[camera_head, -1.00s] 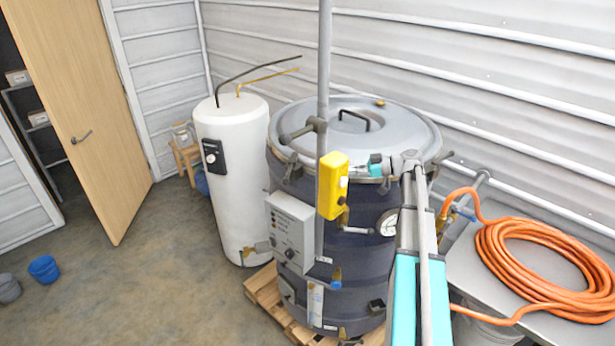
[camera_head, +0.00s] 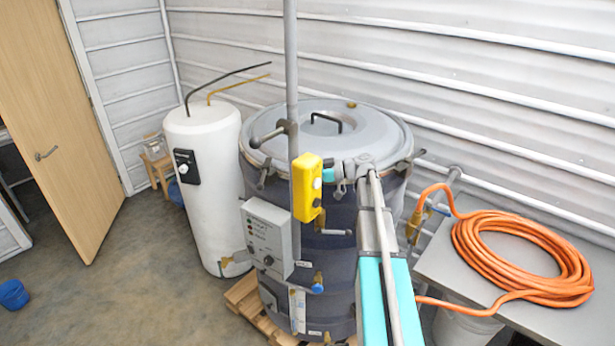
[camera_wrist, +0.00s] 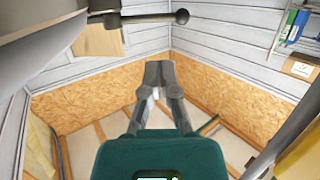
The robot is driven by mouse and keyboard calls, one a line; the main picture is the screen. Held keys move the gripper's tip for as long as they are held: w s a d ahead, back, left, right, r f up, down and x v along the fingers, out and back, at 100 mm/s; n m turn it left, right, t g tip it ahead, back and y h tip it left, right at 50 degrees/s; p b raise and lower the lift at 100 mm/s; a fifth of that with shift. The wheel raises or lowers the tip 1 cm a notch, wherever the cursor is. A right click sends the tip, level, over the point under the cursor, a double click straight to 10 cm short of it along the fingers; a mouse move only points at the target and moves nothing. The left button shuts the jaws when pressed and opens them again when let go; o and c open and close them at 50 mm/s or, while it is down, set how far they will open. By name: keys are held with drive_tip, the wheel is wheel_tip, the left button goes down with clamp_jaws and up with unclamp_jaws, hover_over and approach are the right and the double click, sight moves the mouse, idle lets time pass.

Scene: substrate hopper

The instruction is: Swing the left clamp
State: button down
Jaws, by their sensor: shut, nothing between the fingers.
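The hopper is a dark drum (camera_head: 340,260) with a round grey lid (camera_head: 370,125). The left clamp, a dark lever with a knobbed end (camera_head: 268,135), sits at the lid's left front edge, partly behind a grey pole. A dark lever with a ball knob, apparently this clamp, crosses the top of the wrist view (camera_wrist: 145,18). My gripper (camera_head: 330,174) is at the lid's front rim, right of the clamp, its tip partly hidden by a yellow box. In the wrist view its fingers (camera_wrist: 156,68) are shut and empty, apart from the lever.
The grey pole (camera_head: 291,60) and yellow box (camera_head: 307,188) stand in front of the drum. A grey control box (camera_head: 266,237) is on its left front. A white tank (camera_head: 205,190) stands left. An orange hose (camera_head: 520,255) lies on a bench at right. The left floor is mostly clear.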

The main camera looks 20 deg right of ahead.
sight(265, 172)
drive_tip(key=b+x, duration=0.2)
drive_tip(key=x, duration=0.9)
drive_tip(key=shift+a, duration=0.25)
drive_tip(key=shift+w+f, duration=0.15)
drive_tip(key=shift+w, duration=0.1)
